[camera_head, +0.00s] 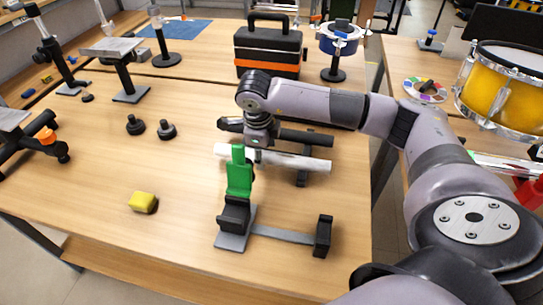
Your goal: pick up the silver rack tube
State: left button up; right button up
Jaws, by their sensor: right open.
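The silver tube (300,162) lies level, running left to right, in the middle of the table. A black tube (312,136) lies behind it, roughly parallel. My right gripper (253,156) points down over the left half of the silver tube and is open. A green upright part (239,176) in front hides much of the fingers and a stretch of the tube, so I cannot tell whether the fingers touch it. My left gripper is not in view.
The green part stands on a low rack (285,236) with a black end post. A yellow block (142,202) and two black knobs (135,125) lie to the left. A black and orange toolbox (268,50) stands behind. The front left tabletop is clear.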

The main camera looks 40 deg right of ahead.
jog(key=shift+x, duration=0.9)
jog(key=shift+w, duration=0.1)
grip_shut()
